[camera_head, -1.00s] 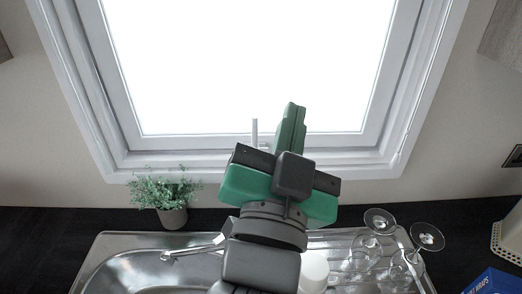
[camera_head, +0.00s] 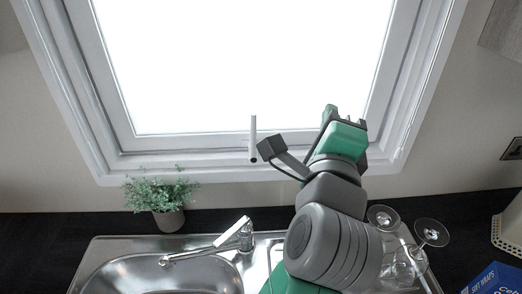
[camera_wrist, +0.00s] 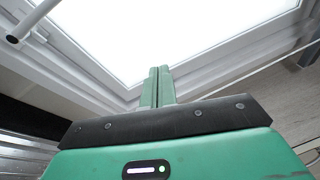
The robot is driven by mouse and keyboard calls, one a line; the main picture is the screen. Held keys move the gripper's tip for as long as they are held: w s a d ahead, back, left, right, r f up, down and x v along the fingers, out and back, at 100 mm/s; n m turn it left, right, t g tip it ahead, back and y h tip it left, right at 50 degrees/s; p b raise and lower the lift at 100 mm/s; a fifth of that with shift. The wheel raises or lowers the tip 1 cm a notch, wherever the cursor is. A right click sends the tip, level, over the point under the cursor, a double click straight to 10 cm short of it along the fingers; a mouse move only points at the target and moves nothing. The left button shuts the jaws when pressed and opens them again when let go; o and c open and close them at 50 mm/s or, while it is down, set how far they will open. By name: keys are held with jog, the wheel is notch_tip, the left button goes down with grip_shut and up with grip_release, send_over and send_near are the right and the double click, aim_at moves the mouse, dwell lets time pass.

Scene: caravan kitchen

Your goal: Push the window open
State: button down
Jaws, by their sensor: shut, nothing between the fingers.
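The window (camera_head: 240,70) fills the upper middle of the head view, with a bright white pane in a pale frame. I cannot tell whether it stands ajar. Its light bar handle (camera_head: 253,138) hangs at the lower middle of the frame; the wrist view shows it at the upper left (camera_wrist: 32,20). My gripper (camera_head: 333,110) is in front of the window's lower right part, to the right of the handle. In the wrist view its green fingers (camera_wrist: 158,72) are together and empty, pointing at the pane's lower corner region. I cannot tell whether they touch the window.
A potted plant (camera_head: 168,212) stands on the dark counter below the window at left. A steel sink (camera_head: 120,252) with a tap (camera_head: 238,234) lies in front. Wine glasses (camera_head: 432,232) stand close to the right of my arm. A blue box (camera_head: 492,282) is at lower right.

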jog(key=w+a+f+m+g+y, duration=0.2)
jog(key=w+a+f+m, duration=0.15)
jog(key=f+m, duration=0.35)
jog(key=w+a+f+m+g+y, duration=0.25)
jog(key=w+f+m, duration=0.25)
jog(key=f, duration=0.5)
jog(key=shift+t, duration=0.35)
jog(key=x, duration=0.6)
jog(key=a+x, duration=0.1)
jog(key=x, duration=0.3)
jog(key=shift+r, duration=0.1)
